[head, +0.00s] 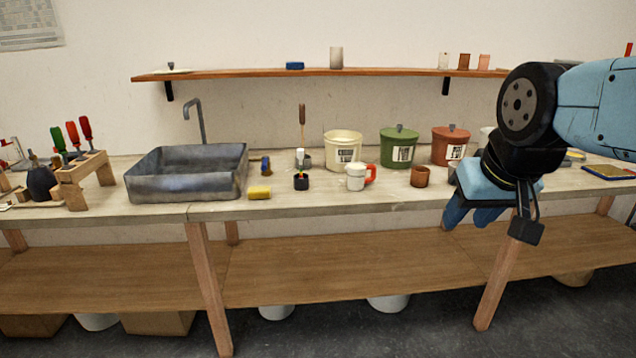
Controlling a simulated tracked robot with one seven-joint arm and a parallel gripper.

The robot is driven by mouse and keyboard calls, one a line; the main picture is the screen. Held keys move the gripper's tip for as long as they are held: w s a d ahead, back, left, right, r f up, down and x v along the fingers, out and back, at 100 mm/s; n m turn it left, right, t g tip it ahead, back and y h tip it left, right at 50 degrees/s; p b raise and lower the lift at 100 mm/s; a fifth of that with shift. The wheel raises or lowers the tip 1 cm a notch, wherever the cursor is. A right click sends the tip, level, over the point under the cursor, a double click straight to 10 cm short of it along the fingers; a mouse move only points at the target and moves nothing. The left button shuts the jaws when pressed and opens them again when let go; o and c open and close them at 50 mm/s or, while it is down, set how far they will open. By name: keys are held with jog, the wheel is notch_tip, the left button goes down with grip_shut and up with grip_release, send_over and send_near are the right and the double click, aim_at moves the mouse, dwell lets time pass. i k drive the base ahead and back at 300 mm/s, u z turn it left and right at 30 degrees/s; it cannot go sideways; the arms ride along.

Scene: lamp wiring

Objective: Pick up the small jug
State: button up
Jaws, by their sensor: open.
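A small white jug (356,178) with a red-orange handle on its right side stands upright on the workbench (330,204), near the front edge. It stands in front of the cream bucket. My gripper (472,214) is to the right of the jug, in front of the bench's front edge. Its blue fingers point down. It is open, and I see nothing held in it. The jug is clear of the gripper and fully in view.
A brown cup (419,176) stands between the jug and my gripper. Green (399,147) and terracotta (450,144) lidded pots stand behind. A black holder (301,181) and a yellow sponge (260,192) are left of the jug, beside the grey sink (187,172).

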aim_at(356, 171)
jog(key=u, duration=0.65)
jog(key=i, duration=1.5)
jog(key=z, duration=0.05)
